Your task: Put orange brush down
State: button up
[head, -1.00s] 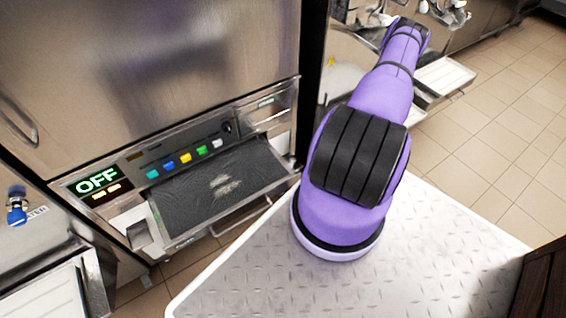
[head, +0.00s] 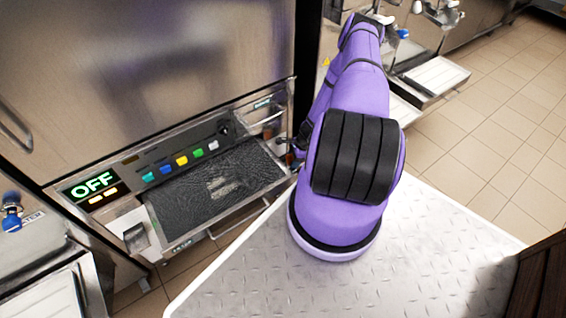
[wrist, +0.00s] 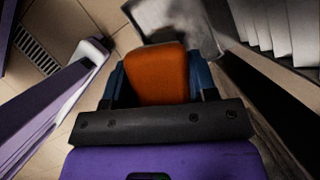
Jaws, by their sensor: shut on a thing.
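My gripper (wrist: 160,72) is shut on the orange brush (wrist: 158,80) in the wrist view. The brush's orange body shows between the two dark blue fingers; its far end and any bristles cannot be made out. In the head view my purple arm reaches toward the gap at the right of the front freezer. A dark part of the arm's end shows beside the freezer's lower right corner. The brush cannot be made out there.
A steel freezer (head: 150,60) with a lit OFF display (head: 92,185) and coloured buttons stands at the left. A dark-topped drip shelf (head: 215,190) juts from it. Another machine's white tray (head: 436,76) stands at the back right. Tiled floor (head: 500,130) is clear at the right.

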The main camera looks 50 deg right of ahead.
jog(key=shift+w+a, duration=0.35)
jog(key=shift+w, duration=0.25)
jog(key=shift+w+a, duration=0.35)
jog(key=shift+w, duration=0.25)
jog(key=shift+w+a+f, duration=0.3)
jog(key=shift+w+a, duration=0.25)
jog(key=shift+w, duration=0.3)
jog(key=shift+d+f, duration=0.1)
jog(key=shift+f, duration=1.15)
jog(key=shift+f, duration=0.15)
jog(key=o, duration=1.2)
jog(key=v, duration=1)
jog(key=shift+d+r, duration=0.2)
jog(key=shift+r, duration=0.15)
